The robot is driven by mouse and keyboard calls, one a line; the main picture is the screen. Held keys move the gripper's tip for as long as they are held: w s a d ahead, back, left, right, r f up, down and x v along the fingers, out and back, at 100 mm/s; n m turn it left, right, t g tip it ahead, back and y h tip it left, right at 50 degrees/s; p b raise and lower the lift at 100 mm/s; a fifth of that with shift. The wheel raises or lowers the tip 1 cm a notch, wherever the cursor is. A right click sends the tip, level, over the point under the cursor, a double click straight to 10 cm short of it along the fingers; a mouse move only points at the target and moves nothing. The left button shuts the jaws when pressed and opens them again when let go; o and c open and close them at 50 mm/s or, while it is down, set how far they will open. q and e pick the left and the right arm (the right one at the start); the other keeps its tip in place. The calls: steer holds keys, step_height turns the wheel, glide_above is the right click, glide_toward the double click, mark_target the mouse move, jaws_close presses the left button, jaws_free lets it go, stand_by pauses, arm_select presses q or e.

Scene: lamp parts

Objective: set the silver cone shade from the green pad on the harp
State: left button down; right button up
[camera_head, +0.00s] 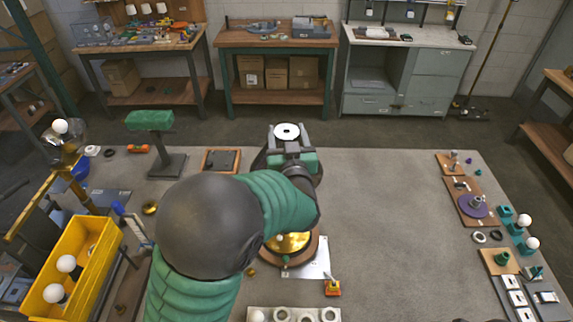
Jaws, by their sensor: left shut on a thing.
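My left gripper (287,134) is shut on a pale, ring-like top with a dark centre hole (287,130). This looks like the top of the silver cone shade, but my gripper and arm hide most of what is below it. A dark grey sloping surface shows beside the gripper; I cannot tell if it is part of the shade. A brass lamp base (289,244) on a round wooden disc stands nearer, partly behind my arm. I cannot make out the harp. The green pad (150,121) tops a dark stand at the left and is bare. My right gripper is not in view.
A yellow bin (72,268) with white bulbs stands at the left. A dark square plate (221,160) lies behind my arm. Several small parts and boards, with a purple disc (472,206), line the right edge. The table right of centre is clear.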

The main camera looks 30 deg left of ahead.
arm_select(q)
steer(key=shift+f+b, duration=0.85)
steer(key=shift+f, duration=0.35)
steer(key=shift+f+b, duration=1.75)
steer(key=shift+f, duration=0.25)
steer(key=shift+f+b, duration=1.1)
steer(key=shift+f, duration=0.15)
steer(key=shift+f+b, duration=0.75)
steer(key=shift+f, duration=0.15)
stand_by(0.3)
steer(key=shift+c, duration=1.8)
jaws_free()
